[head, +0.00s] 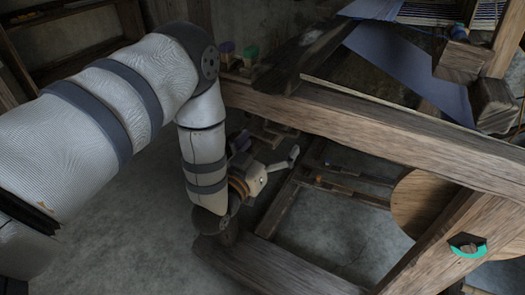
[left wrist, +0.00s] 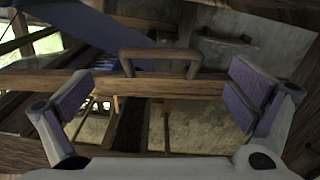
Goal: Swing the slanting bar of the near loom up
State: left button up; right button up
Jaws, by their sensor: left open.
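The near loom's thick wooden beam (head: 370,125) runs from upper left to right in the head view. A dark bar (head: 303,52) slants up from its left part; I cannot tell for sure that it is the bar named. My left gripper (head: 268,158) is below the beam, above the floor, open with nothing between its fingers. In the left wrist view its purple-padded fingers (left wrist: 160,105) are spread wide. A wooden beam (left wrist: 185,86) crosses beyond them, with a U-shaped handle-like piece (left wrist: 160,54) along its upper edge. My right gripper is not in view.
Blue cloth (head: 410,72) stretches behind the beam. A heavy diagonal timber (head: 435,240) and a round wooden disc (head: 420,200) stand at the right. A low timber (head: 280,270) crosses the front. Small coloured items (head: 238,52) sit at the back. Bare floor (head: 130,225) lies left.

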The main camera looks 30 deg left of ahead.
pick_arm(q)
jog(key=s, duration=0.6)
jog(key=shift+d, duration=0.2)
